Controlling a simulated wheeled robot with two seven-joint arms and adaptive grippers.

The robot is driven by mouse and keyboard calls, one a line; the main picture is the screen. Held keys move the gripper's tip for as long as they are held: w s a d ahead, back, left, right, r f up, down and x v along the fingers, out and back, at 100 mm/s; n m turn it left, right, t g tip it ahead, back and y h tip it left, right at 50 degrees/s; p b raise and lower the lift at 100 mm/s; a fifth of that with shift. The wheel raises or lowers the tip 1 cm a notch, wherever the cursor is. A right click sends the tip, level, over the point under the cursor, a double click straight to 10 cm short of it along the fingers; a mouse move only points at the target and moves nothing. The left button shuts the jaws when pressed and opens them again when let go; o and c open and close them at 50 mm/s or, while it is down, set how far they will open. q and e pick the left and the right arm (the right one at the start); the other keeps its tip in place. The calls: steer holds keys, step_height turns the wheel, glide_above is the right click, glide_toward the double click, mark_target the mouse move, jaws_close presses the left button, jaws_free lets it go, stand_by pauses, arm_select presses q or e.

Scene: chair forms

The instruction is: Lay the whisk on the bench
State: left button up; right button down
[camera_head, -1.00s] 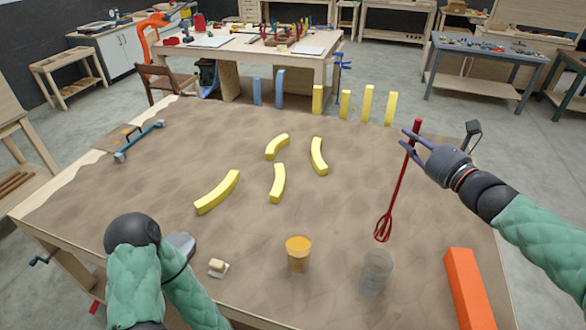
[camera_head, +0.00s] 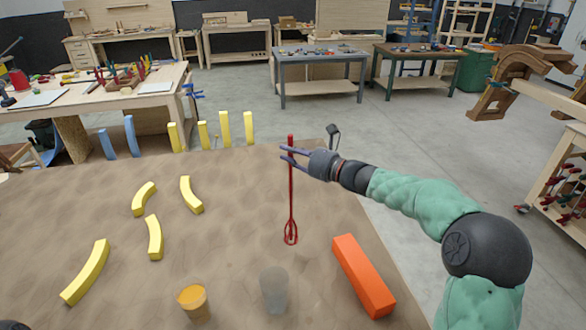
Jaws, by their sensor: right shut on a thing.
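The red whisk (camera_head: 291,200) hangs upright, its handle up and its wire head (camera_head: 291,232) down. My right gripper (camera_head: 289,153) is shut on the upper part of its handle. The wire head shows over the brown bench top (camera_head: 230,235); I cannot tell whether it touches the surface. My left gripper is not in view.
Below the whisk stand a clear cup (camera_head: 274,288) and a cup with orange contents (camera_head: 194,300). An orange block (camera_head: 363,275) lies to the right. Curved yellow pieces (camera_head: 86,272) lie at left. Upright yellow (camera_head: 225,129) and blue pieces (camera_head: 132,136) line the far edge.

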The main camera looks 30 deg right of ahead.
steer(key=w+d+f, duration=0.4)
steer(key=w+f, duration=0.1)
steer(key=f, duration=0.4)
steer(key=shift+w+f, duration=0.15)
steer(key=shift+f, duration=0.1)
steer(key=shift+f+b, duration=0.15)
steer(key=shift+b, duration=0.15)
steer(key=c, duration=1.1)
jaws_free()
steer(key=shift+f, duration=0.1)
steer(key=v, duration=1.2)
steer(key=shift+r, duration=0.2)
